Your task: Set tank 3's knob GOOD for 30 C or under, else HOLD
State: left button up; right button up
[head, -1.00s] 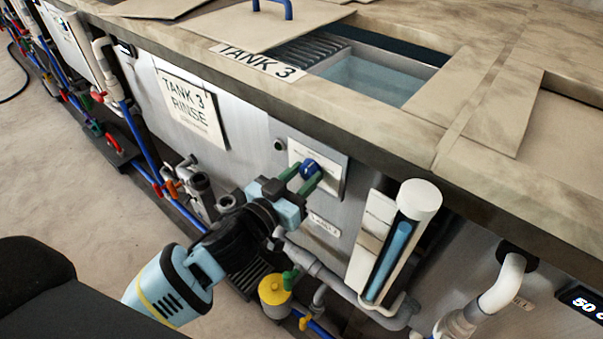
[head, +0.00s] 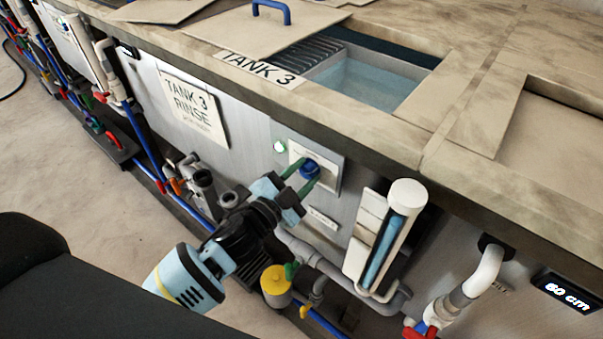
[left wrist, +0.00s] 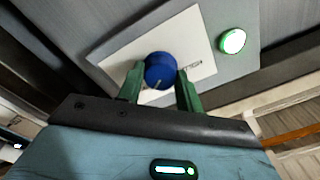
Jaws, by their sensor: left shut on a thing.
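Tank 3's blue round knob (head: 310,169) sits on a pale plate (head: 327,158) on the tank front. My left gripper (head: 306,176) is shut on the knob, its green fingers on either side. In the left wrist view the knob (left wrist: 160,68) is between the fingers (left wrist: 160,84); a pale line on it points toward the bottom of the picture. The plate's small lettering is too small to read. A round lamp (head: 279,147) beside the plate glows green; it also shows in the left wrist view (left wrist: 232,41). My right gripper is not in view.
The "TANK 3 RINSE" sign (head: 192,107) hangs left of the knob. A sight tube (head: 388,235) with blue liquid stands to the right. A display (head: 567,293) at far right appears to read "60 cm". Pipes and a yellow-topped canister (head: 275,281) lie below my left arm.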

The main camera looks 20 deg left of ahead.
pick_arm(q)
jog(key=shift+m, duration=0.4)
jog(key=o, duration=0.9)
jog(key=shift+o, duration=0.4)
jog(key=v, duration=0.7)
jog(key=shift+s+b, duration=0.35)
jog(key=shift+s, duration=0.05)
jog(key=shift+a, duration=0.1)
